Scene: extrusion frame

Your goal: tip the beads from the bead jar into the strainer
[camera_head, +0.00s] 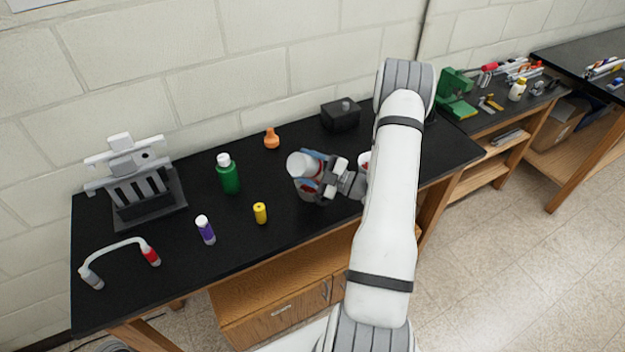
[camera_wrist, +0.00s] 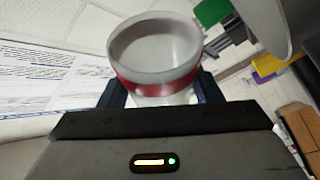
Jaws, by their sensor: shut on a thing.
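My gripper (camera_head: 312,175) is shut on a white jar (camera_head: 299,165) with a red band, held over or on the black bench; I cannot tell which. In the wrist view the jar (camera_wrist: 154,75) stands between the two dark fingers with its open round mouth showing. Its visible inside is plain pale grey and I make out no beads. A white-rimmed thing (camera_head: 363,160) with some red shows just right of my gripper, mostly hidden behind my arm; I cannot tell whether it is the strainer. No other strainer can be made out.
My arm hides the bench's right part.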

